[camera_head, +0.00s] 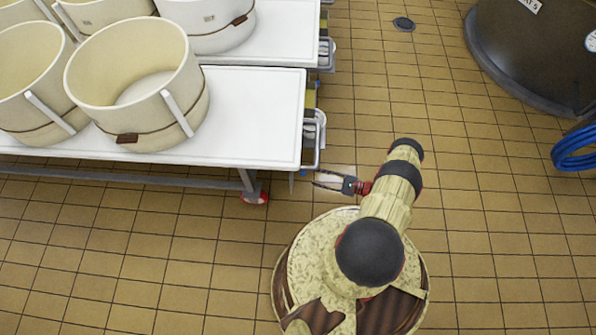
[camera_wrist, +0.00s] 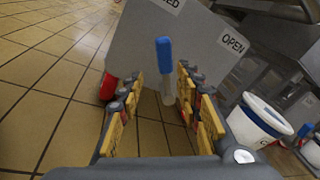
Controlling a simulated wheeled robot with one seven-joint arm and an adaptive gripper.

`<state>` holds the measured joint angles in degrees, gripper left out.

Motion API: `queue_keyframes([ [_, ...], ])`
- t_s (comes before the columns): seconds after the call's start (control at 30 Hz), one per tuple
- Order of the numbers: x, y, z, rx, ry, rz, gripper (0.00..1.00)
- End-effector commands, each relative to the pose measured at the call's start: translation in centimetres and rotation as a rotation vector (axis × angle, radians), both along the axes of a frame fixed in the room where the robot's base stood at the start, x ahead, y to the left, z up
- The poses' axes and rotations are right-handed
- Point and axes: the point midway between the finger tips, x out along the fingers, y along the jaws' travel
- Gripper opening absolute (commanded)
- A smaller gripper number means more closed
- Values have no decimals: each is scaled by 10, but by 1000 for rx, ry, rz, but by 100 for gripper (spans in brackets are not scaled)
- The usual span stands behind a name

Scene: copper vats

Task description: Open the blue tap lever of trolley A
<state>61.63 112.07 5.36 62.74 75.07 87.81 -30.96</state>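The tap lever has a blue grip (camera_wrist: 164,52) and a pale shaft (camera_wrist: 167,88) below it. It stands nearly upright in the wrist view, in front of a grey plate (camera_wrist: 140,40) marked OPEN at right and a partly cut-off "…ED" at top. My gripper (camera_wrist: 160,84) is open, with yellow-padded fingers on either side of the lever's lower part. I cannot tell whether they touch it. In the head view my gripper (camera_head: 318,178) reaches left to the near corner of a white-topped trolley (camera_head: 255,125). The lever is not clear there, and no trolley letter is readable.
Cream tubs (camera_head: 135,90) stand on the trolley. Another white-topped trolley (camera_head: 290,30) stands behind it. A red caster (camera_head: 254,197) sits below the near corner. A dark vat (camera_head: 530,50) and a blue hose coil (camera_head: 575,150) are at right.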

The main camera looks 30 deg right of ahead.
Motion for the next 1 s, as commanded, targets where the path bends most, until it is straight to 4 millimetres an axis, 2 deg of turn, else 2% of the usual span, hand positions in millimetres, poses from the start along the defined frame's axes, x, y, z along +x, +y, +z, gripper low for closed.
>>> queue_keyframes([
  [0.1,3,0,9,-8,-60,-21,35],
  [0.27,11,9,8,-18,-71,-14,35],
  [0.53,40,38,8,-17,-68,-12,35],
  [0.7,54,49,8,-19,-69,-15,35],
  [1.0,60,53,9,-20,-69,-17,35],
])
